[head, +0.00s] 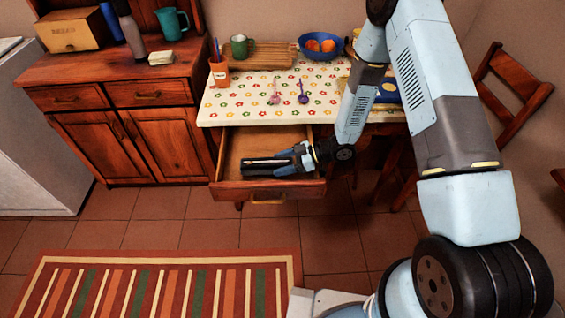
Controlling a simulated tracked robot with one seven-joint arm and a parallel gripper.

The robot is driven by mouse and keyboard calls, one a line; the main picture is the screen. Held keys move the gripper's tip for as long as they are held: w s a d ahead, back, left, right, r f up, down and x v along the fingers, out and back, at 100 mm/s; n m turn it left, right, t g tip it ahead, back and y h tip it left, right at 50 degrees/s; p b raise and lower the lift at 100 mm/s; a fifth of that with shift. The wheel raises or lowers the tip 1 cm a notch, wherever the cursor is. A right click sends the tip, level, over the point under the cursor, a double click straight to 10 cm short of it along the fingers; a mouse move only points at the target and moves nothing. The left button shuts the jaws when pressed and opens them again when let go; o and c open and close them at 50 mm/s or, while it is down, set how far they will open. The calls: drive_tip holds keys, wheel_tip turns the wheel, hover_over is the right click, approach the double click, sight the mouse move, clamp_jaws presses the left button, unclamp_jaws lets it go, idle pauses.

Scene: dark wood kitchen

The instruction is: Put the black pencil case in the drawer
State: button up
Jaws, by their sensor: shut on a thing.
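The black pencil case (262,163) is a dark, elongated thing with a pale stripe, lying sideways within the outline of the drawer. My gripper (283,164) is shut on its right end, coming in from the right. The drawer (229,189) is pulled open under the table, its wooden front and light handle facing me. I cannot tell whether the case touches the drawer floor or is held just above it. The fingers hide the case's right end.
The table (240,110) with a flowered top stands over the drawer. A wooden cabinet (140,110) stands left; a chair (515,85) stands right.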

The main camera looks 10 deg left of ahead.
drive_tip(key=shift+f, duration=0.2)
drive_tip(key=o, duration=1.1)
